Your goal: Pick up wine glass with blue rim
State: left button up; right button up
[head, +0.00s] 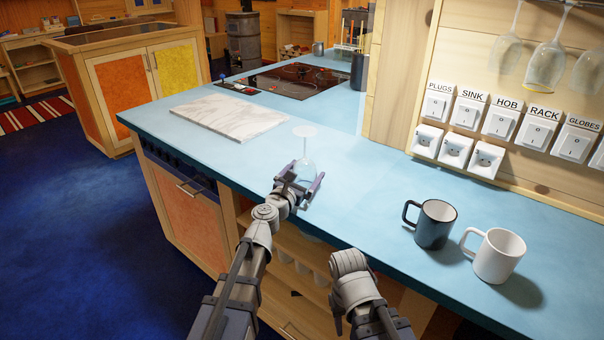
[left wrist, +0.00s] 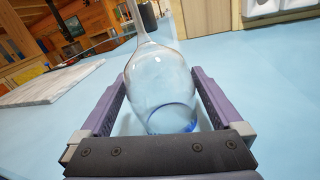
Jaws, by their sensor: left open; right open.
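The wine glass with the blue rim (head: 308,150) stands upside down on the blue worktop, its foot up and its bowl low. In the left wrist view its clear bowl (left wrist: 160,85) and blue rim (left wrist: 172,120) lie between the fingers. My left gripper (head: 302,188) is open, with one finger on each side of the bowl. A clear gap shows at the right finger; contact on the left cannot be told. In the head view the gripper partly hides the bowl. My right arm shows low in the head view, but its gripper does not.
A marble board (head: 229,117) lies left of the glass, with a hob (head: 290,80) behind. A dark mug (head: 434,226) and a white mug (head: 496,258) stand at the right. Several glasses hang from a rack, one yellow-rimmed (head: 545,68). The worktop between glass and mugs is clear.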

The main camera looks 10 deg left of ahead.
aim_at(309, 167)
pick_arm(q)
jog(key=x, duration=0.3)
jog(key=c, duration=1.2)
jog(key=shift+o, duration=0.2)
